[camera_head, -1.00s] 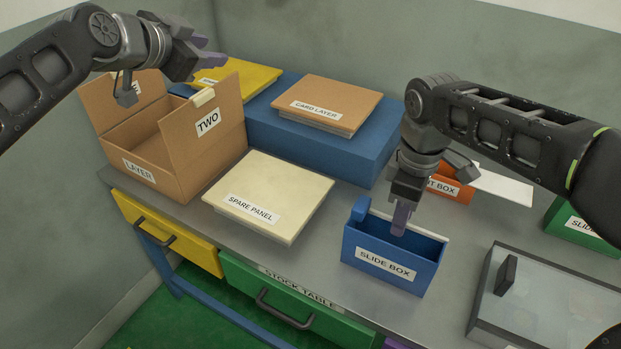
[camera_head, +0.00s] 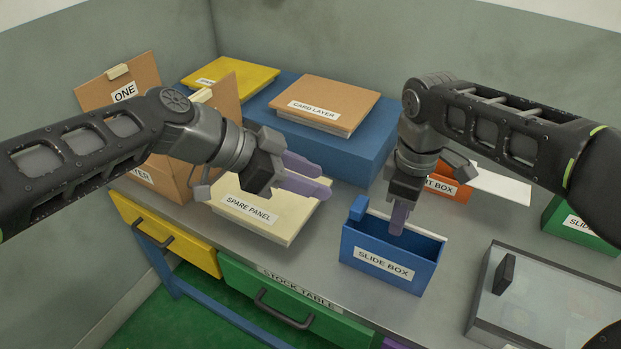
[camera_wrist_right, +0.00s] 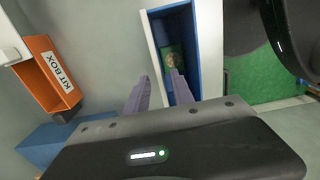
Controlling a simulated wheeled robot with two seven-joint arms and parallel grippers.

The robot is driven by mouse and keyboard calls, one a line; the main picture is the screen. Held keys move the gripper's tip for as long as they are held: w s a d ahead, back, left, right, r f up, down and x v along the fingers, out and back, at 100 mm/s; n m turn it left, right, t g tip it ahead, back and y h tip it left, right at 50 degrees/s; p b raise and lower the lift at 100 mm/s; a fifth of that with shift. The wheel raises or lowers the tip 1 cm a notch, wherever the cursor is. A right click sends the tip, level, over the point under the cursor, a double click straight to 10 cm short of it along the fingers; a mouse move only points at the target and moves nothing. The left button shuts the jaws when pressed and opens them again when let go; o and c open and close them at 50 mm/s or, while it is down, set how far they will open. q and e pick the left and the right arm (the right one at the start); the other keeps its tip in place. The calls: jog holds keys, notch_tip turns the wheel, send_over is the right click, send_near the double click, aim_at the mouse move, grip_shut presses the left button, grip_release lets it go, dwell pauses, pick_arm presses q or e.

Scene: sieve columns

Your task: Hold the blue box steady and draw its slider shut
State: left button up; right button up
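The blue slide box (camera_head: 386,262) stands upright on the table, its top at least partly open. A blue block (camera_head: 358,208) rises at its left end, and a white strip runs along its far top edge. I cannot tell which part is the slider. My right gripper (camera_head: 398,218) points down at the box opening. The right wrist view shows its two fingers (camera_wrist_right: 158,92) apart, near the white strip (camera_wrist_right: 153,45), with a small green-brown item (camera_wrist_right: 173,62) inside the box. My left gripper (camera_head: 308,177) is open and empty, above the spare panel, left of the box.
The cream spare panel (camera_head: 250,215) lies left of the box. A blue platform (camera_head: 330,146) with a card layer (camera_head: 325,104) stands behind. The orange kit box (camera_head: 447,188) is behind right; a glass-lidded case (camera_head: 535,300) is at right front. A carton (camera_head: 178,180) stands at left.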

aim_at(394, 241)
jog(key=shift+f, duration=0.1)
dwell(0.3)
jog(key=shift+f, duration=3.85)
grip_shut()
